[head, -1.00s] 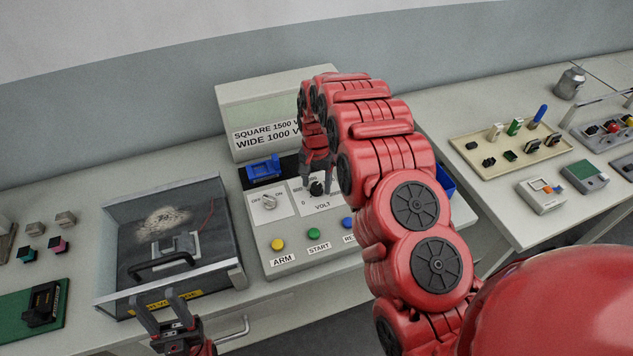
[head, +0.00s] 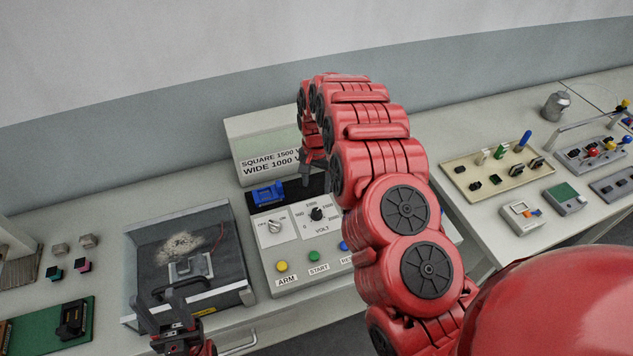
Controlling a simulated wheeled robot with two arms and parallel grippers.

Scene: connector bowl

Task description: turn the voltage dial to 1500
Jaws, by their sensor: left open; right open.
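The voltage dial (head: 316,214) is a small black knob above the VOLT label on the grey control panel (head: 292,264). Numbers ring it, but which one its pointer meets is too small to tell. My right gripper (head: 314,181) is open, fingers pointing down, just beyond and above the dial and apart from it in the picture. My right arm covers the right part of the panel. My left gripper (head: 165,300) is open and empty at lower left, in front of the clear-lidded box. A sign (head: 268,163) behind reads SQUARE 1500 and WIDE 1000, its right end hidden.
An OFF/ON switch (head: 274,227) is left of the dial. Yellow (head: 282,267), green (head: 314,256) and blue buttons line the panel's front. A blue connector piece (head: 267,192) sits behind the switch. The lidded box (head: 190,262) stands at left; a beige tray (head: 500,172) lies at right.

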